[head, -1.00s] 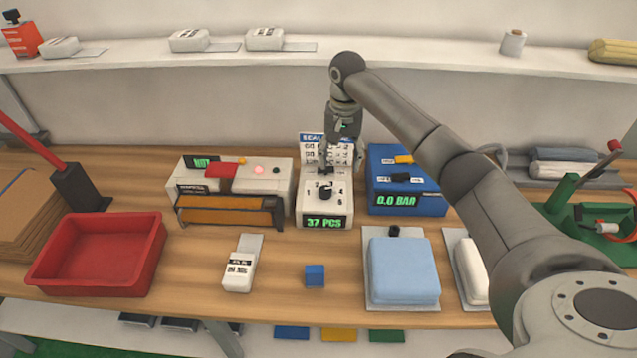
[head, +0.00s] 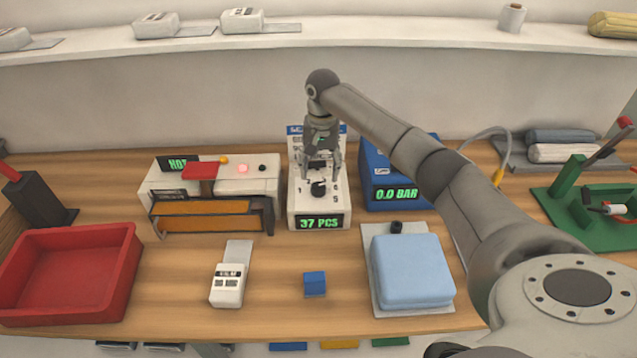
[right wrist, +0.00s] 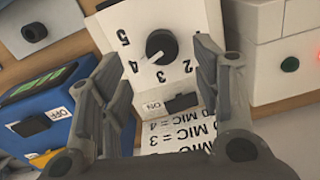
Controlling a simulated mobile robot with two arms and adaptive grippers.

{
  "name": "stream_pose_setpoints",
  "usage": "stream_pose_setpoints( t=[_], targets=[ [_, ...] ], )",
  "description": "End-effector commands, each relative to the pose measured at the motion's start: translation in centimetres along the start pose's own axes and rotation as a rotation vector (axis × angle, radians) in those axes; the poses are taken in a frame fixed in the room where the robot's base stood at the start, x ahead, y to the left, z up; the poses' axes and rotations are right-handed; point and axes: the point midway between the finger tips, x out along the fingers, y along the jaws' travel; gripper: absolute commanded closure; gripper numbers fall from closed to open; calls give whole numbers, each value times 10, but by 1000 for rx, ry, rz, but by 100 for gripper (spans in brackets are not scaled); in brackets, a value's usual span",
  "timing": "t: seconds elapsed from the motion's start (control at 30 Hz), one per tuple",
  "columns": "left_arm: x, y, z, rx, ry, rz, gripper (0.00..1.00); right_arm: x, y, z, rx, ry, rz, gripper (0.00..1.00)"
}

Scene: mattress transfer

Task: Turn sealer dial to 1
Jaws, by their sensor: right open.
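The sealer dial (head: 318,188) is a round black knob on a white box (head: 320,208) whose green display reads "37 PCS". In the right wrist view the dial (right wrist: 161,46) has printed numbers around it, and its white pointer aims lower left, near the 4. My right gripper (head: 321,167) is just above and behind the dial, pointing down. In the right wrist view its open fingers (right wrist: 158,58) stand on either side of the dial, apart from it, with nothing held. My left gripper is not in view.
A white machine (head: 262,176) with orange bars and a "HOT" display stands left of the dial box. A blue box (head: 377,199) reading "0.0 BAR" stands close on the right. A black switch (right wrist: 181,102) marked "ON" lies near the dial.

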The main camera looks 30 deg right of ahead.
Motion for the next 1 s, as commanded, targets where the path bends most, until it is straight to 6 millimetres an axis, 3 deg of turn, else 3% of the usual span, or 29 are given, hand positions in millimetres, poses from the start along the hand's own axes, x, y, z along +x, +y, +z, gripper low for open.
stream_pose_setpoints(
  t=[0.3, 0.73, 1.0],
  targets=[
    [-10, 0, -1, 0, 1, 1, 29, 51, 0, 1, 0, -1, 0, 42],
    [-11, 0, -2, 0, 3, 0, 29, 62, 0, 0, -1, 1, 0, 42],
    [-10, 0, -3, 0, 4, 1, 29, 62, 0, 0, -1, 1, 0, 76]
  ],
)
